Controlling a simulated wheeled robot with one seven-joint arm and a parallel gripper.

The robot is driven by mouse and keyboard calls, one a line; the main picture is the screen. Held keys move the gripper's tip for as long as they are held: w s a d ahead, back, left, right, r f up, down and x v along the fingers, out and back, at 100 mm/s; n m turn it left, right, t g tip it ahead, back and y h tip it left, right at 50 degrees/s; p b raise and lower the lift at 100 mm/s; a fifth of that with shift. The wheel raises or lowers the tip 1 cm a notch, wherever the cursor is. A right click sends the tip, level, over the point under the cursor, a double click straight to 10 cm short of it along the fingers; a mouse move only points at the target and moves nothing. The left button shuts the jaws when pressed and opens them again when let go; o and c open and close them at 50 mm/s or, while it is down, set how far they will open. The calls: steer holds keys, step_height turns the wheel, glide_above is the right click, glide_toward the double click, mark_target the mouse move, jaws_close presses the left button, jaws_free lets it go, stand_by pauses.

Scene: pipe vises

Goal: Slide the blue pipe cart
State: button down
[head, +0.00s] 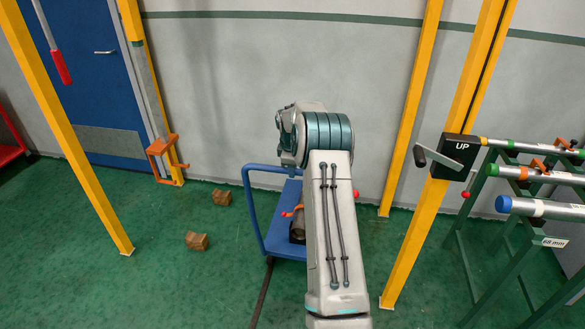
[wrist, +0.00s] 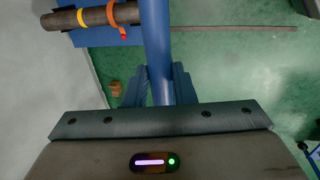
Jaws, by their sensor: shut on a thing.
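The blue pipe cart (head: 280,235) stands on the green floor, partly hidden behind my arm in the head view. Its blue tube handle (head: 250,205) rises at its left end. In the wrist view, my gripper (wrist: 160,78) is shut on the blue handle bar (wrist: 156,45), one finger on each side. My gripper is hidden by my arm in the head view. A grey-brown pipe (wrist: 60,20) with a yellow and an orange band lies on the cart's deck. Its dark end (head: 297,229) shows in the head view.
Two wooden blocks (head: 222,196) (head: 197,240) lie on the floor left of the cart. Yellow posts (head: 402,110) (head: 70,135) stand on both sides. A green rack (head: 500,270) with several pipes is at right. A dark floor strip (head: 262,295) runs near the cart.

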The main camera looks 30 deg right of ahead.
steer(key=c, duration=1.3)
jaws_free()
steer(key=shift+w+r, duration=0.25)
steer(key=shift+w, duration=0.1)
steer(key=shift+o, duration=0.3)
steer(key=shift+f, duration=0.15)
steer(key=shift+s+d, duration=0.1)
step_height(320, 180, up, 14)
steer(key=s+a+b, duration=0.1)
steer(key=s+a, duration=0.1)
steer(key=shift+f+b, duration=0.2)
steer(key=shift+b, duration=0.15)
